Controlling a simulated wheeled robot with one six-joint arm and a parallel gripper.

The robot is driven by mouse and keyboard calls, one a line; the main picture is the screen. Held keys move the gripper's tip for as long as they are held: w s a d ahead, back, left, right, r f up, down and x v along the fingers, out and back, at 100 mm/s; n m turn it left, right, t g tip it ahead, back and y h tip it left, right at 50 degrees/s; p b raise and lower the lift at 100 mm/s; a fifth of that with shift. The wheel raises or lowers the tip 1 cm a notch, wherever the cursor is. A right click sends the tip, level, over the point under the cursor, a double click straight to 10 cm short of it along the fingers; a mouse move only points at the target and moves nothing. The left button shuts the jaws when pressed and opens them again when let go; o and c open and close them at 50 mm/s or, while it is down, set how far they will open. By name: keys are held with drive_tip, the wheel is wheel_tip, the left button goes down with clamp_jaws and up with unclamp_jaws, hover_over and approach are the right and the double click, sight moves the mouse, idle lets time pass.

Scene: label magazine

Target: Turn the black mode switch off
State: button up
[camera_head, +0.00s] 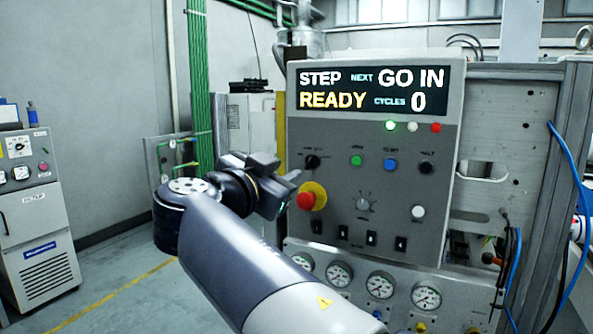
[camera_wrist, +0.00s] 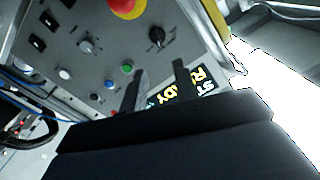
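A black rotary knob (camera_head: 312,161) sits at the upper left of the control panel's button area, above the red emergency stop. Its label is too small to read surely, but it fits the black mode switch. In the wrist view the black knob (camera_wrist: 157,37) shows beyond my fingertips, with its pointer slanted. My gripper (camera_head: 286,167) is just left of the knob in the head view and in front of the panel. In the wrist view its two fingers (camera_wrist: 160,68) stand apart with nothing between them. I see no contact with the knob.
The red emergency stop (camera_head: 311,196) is close below my gripper. The display (camera_head: 372,90) reads "STEP NEXT GO IN, READY, CYCLES 0". Gauges line the bottom.

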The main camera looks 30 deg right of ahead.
sight(311, 158)
drive_tip(key=p+x, duration=0.2)
drive_tip(key=x, duration=0.8)
drive_tip(key=shift+w+d, duration=0.15)
drive_tip(key=shift+d, duration=0.1)
drive_tip(key=shift+c, duration=0.2)
clamp_jaws()
